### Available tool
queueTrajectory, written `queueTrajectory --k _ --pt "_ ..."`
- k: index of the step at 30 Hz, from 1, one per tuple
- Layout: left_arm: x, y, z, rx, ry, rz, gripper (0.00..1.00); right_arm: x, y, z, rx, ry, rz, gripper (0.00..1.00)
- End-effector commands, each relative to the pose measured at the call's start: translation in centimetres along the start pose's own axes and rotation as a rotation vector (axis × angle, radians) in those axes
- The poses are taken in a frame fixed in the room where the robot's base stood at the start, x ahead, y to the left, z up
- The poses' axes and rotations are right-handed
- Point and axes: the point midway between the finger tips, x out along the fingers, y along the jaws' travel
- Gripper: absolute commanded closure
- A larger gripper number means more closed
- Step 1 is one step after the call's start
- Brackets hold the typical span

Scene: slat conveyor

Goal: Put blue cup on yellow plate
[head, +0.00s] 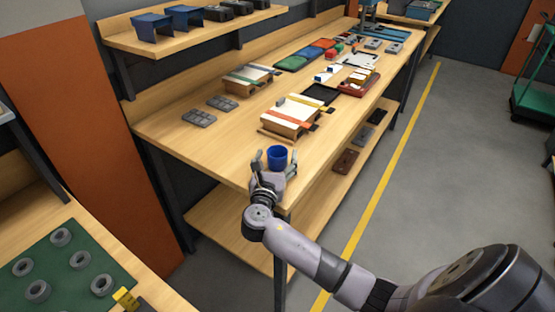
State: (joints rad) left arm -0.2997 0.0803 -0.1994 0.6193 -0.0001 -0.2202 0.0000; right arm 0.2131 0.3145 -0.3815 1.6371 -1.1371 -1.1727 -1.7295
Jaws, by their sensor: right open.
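The blue cup (277,158) is upright at the near corner of the long wooden workbench (215,150). My right gripper (276,164) is at that corner, with its fingers open on either side of the cup. I cannot tell whether the fingers touch it. The gripper covers the cup's lower part, so its base is hidden. I cannot make out a yellow plate in this view. My left gripper is not in view.
A wooden box (291,115) with coloured strips and two grey slotted blocks (199,118) lie farther along the bench. A green mat (68,262) with several grey rings is at lower left. An upper shelf (197,38) overhangs the back. Bench space left of the cup is clear.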

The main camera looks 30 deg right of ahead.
Motion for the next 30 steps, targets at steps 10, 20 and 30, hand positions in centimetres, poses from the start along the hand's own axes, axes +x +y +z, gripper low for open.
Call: queueTrajectory --k 10,20,30 --pt "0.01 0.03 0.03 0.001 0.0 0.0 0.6 -0.07 0.03 -0.01 0.0 0.0 0.001 0.43" --pt "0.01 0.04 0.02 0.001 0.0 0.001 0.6 -0.08 0.03 0.0 0.0 0.0 0.001 0.65" --pt "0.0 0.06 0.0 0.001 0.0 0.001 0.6 -0.08 0.04 0.04 0.0 0.0 0.001 0.79"
